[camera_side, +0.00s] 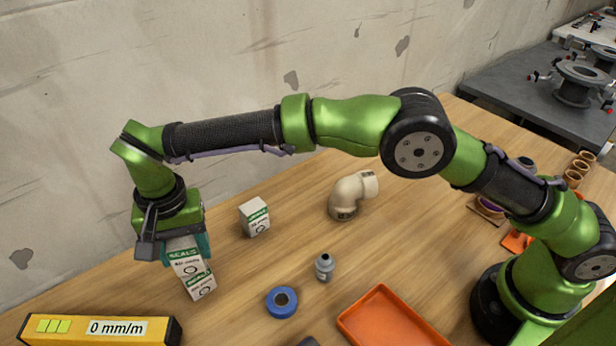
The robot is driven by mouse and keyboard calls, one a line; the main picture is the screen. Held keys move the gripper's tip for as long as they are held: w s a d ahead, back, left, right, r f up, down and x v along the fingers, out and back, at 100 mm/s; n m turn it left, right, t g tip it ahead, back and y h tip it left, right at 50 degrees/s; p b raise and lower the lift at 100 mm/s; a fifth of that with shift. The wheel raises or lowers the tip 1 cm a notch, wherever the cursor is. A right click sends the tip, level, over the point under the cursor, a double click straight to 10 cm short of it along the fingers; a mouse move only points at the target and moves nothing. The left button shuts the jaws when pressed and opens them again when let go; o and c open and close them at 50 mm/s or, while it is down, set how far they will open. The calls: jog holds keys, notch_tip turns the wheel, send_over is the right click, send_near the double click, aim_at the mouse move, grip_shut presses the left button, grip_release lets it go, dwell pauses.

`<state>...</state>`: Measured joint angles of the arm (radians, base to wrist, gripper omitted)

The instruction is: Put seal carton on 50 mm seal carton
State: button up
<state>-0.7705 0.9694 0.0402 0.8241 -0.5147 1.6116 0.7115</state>
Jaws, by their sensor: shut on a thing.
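My gripper (187,252) is at the left of the side view, pointing down and shut on a white and green seal carton (186,262). The held carton is directly above a second white and green carton (202,287) that stands on the table. The two overlap in the picture, and I cannot tell whether they touch. The lower carton looks turned a little relative to the held one. A third similar carton (255,218) stands on the table to the right, apart from my gripper. The size print on the cartons is too small to read surely.
A yellow level (100,329) reading 0 mm/m lies at the front left. A blue tape roll (282,302), a small grey bottle (324,267), a beige pipe elbow (352,195) and an orange tray (385,322) are to the right. The wall runs behind the table.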

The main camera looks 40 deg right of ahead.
jog(key=shift+f, duration=0.15)
jog(key=o, duration=1.1)
jog(key=shift+f, duration=0.1)
jog(key=shift+o, duration=0.2)
